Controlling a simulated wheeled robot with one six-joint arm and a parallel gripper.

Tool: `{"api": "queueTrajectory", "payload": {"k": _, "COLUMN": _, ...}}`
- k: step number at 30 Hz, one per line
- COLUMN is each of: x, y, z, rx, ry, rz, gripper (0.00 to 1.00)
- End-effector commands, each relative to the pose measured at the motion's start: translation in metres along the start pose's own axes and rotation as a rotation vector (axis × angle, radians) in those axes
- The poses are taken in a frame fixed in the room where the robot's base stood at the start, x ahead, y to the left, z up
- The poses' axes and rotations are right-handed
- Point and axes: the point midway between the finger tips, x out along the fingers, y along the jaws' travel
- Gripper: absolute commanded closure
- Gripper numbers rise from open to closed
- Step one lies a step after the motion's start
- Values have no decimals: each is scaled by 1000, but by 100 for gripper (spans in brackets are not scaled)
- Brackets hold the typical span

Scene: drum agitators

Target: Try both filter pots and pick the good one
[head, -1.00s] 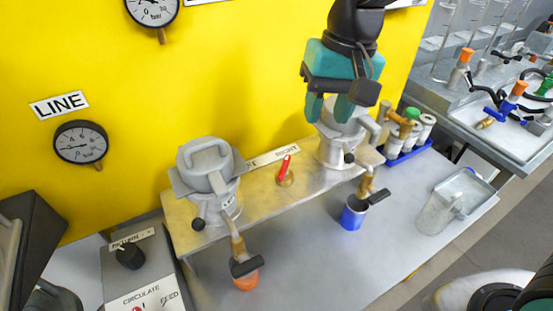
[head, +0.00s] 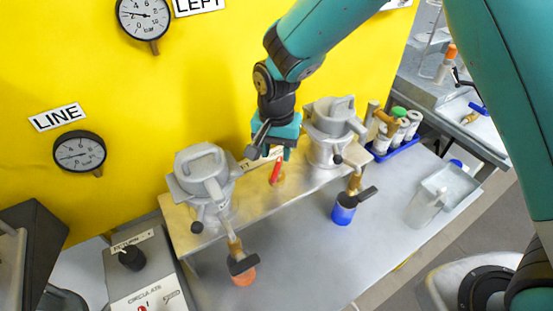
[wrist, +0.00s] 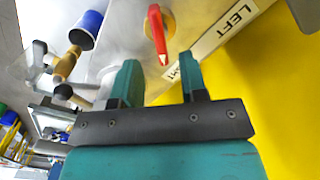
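The left filter pot (head: 203,175), grey with a clamped lid, stands on the metal shelf. The right filter pot (head: 333,130) looks alike and stands on the shelf's right part. A red lever (head: 277,171) sits between them on a brass base and also shows in the wrist view (wrist: 157,35). My gripper (head: 272,152) is above and close to the red lever. In the wrist view its two teal fingers (wrist: 160,63) are apart and empty, with the lever just beyond their tips. I cannot tell whether they touch it.
Brass drain valves hang in front of the pots, above an orange cup (head: 243,276) and a blue cup (head: 344,209). A LINE gauge (head: 80,151) and a LEFT gauge (head: 145,14) are on the yellow wall. A clear container (head: 427,203) stands at right; the bench middle is clear.

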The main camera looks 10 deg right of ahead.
Motion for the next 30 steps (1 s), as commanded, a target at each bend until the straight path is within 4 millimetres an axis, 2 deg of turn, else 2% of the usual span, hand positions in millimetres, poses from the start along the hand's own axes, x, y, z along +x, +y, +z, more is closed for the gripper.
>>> {"api": "queueTrajectory", "payload": {"k": 3, "x": 21, "y": 1, "z": 0, "rx": 0, "ry": -3, "rz": 3, "gripper": 61}}
{"api": "queueTrajectory", "payload": {"k": 9, "x": 44, "y": 0, "z": 0, "rx": 0, "ry": 0, "rz": 0, "gripper": 61}}
{"api": "queueTrajectory", "payload": {"k": 20, "x": 50, "y": 0, "z": 0, "rx": -1, "ry": 1, "rz": -1, "gripper": 61}}
{"api": "queueTrajectory", "payload": {"k": 25, "x": 50, "y": 0, "z": 0, "rx": -1, "ry": 0, "rz": -1, "gripper": 97}}
{"api": "queueTrajectory", "payload": {"k": 26, "x": 50, "y": 0, "z": 0, "rx": -1, "ry": 0, "rz": -1, "gripper": 100}}
{"api": "queueTrajectory", "payload": {"k": 30, "x": 50, "y": 0, "z": 0, "rx": -2, "ry": 0, "rz": -1, "gripper": 100}}
